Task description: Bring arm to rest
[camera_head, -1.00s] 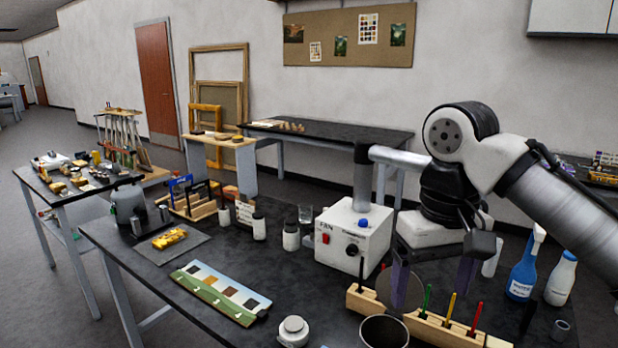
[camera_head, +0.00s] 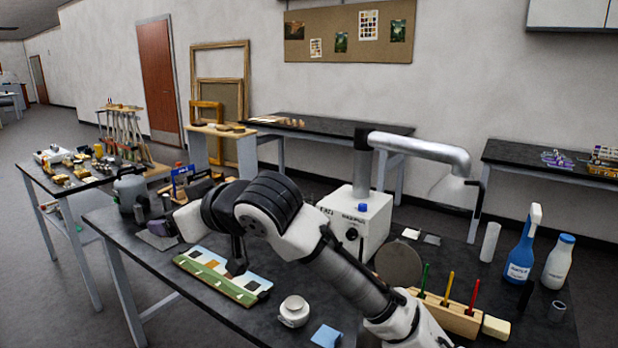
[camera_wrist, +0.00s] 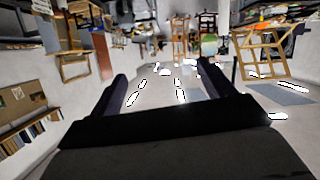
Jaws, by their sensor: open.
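My arm (camera_head: 268,205) reaches from the lower right across the front bench. The gripper and wrist cover part of the bench, and no gilt fragment shows on the visible part of the mat.
A white extractor box (camera_head: 360,215) with a grey pipe stands behind my arm. A wooden tool rack (camera_head: 450,315), blue spray bottle (camera_head: 522,255) and white bottle (camera_head: 558,262) stand to the right.

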